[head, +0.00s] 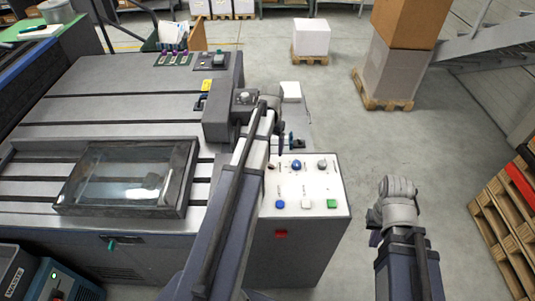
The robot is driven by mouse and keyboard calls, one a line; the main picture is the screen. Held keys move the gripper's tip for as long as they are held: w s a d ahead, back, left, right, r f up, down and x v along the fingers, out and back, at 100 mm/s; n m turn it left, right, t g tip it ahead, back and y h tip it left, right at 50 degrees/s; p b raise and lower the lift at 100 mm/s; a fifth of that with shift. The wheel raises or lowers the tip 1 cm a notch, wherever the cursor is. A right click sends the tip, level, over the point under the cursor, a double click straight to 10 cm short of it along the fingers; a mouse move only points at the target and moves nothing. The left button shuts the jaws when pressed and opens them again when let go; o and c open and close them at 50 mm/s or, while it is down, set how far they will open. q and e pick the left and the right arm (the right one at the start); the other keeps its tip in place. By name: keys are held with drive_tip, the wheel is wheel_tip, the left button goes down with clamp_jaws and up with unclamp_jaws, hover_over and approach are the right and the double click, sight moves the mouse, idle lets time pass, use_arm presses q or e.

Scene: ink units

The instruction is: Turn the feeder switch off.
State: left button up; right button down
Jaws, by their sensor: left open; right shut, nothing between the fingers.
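A white control panel (307,184) tops the grey cabinet at the machine's right end. Its back row has a dark knob (270,166), a blue knob (296,165) and a grey knob (322,164). Its front row has blue (280,204), white (306,204) and green (331,203) buttons. The labels are too small to read, so I cannot tell which control is the feeder switch. My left gripper (281,147) is open, pointing down near the panel's back edge; contact is unclear. My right gripper (375,238) is shut and empty, right of the cabinet.
A glass-lidded frame (127,178) lies on the grey machine bed. A small dark control (201,102) sits beside a yellow label (207,86). A red part (281,233) is on the cabinet front. Pallets (510,225) stand at the right. The floor between is clear.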

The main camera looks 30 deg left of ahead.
sight(271, 163)
use_arm(q)
drive_tip(key=shift+s+d, duration=0.1)
drive_tip(key=shift+d, duration=0.05)
drive_tip(key=shift+f, duration=0.1)
drive_tip(key=shift+f+b, duration=0.7)
drive_tip(key=shift+b, duration=0.15)
wheel_tip(271, 163, down, 6)
drive_tip(key=b, duration=0.6)
drive_tip(key=shift+c, duration=0.3)
clamp_jaws()
